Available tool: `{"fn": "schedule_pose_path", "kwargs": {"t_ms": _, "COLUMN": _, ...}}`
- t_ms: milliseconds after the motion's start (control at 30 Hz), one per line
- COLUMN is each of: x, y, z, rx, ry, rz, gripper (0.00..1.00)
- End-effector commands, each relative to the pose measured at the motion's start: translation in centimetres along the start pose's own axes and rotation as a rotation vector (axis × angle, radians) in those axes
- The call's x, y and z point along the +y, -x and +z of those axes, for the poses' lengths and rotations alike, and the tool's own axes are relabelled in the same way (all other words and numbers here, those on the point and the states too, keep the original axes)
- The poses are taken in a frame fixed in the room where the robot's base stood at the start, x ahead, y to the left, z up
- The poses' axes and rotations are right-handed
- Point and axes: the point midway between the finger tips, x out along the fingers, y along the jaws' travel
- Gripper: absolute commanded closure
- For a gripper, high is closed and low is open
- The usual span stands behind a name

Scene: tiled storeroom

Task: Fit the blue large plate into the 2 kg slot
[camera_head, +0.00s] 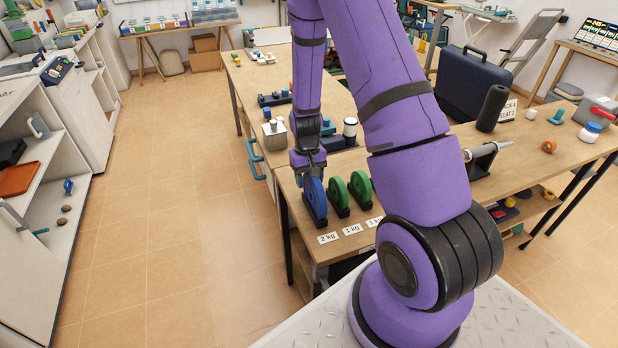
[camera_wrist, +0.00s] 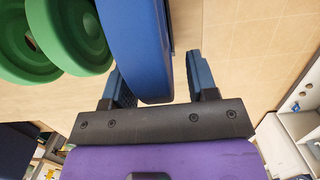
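The blue large plate (camera_head: 315,203) stands on edge in the black holder at the near left end of the table, behind the "2 kg" label (camera_head: 328,238). My gripper (camera_head: 309,172) is directly above it, pointing down. In the wrist view my gripper (camera_wrist: 160,85) is open, with one finger on each side of the blue plate (camera_wrist: 139,45). A clear gap shows on the right finger's side; the left finger is close to the plate, contact unclear. Whether the plate is fully seated at the bottom cannot be told.
Two green plates (camera_head: 339,194) (camera_head: 361,187) stand upright beside the blue one, behind "1 kg" labels (camera_head: 352,229). A grey block with a knob (camera_head: 274,135) and a white-topped jar (camera_head: 350,128) stand farther back. Floor left of the table is clear.

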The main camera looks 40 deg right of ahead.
Motion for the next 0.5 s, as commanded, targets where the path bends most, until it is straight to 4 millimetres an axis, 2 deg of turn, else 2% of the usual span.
{"fn": "schedule_pose_path", "kwargs": {"t_ms": 267, "x": 0.0, "y": 0.6, "z": 0.0, "rx": 0.002, "ry": 0.0, "rz": 0.0, "gripper": 0.47}}
{"fn": "schedule_pose_path", "kwargs": {"t_ms": 500, "x": 0.0, "y": 4.4, "z": -0.1, "rx": 0.005, "ry": 0.0, "rz": 0.0, "gripper": 0.47}}
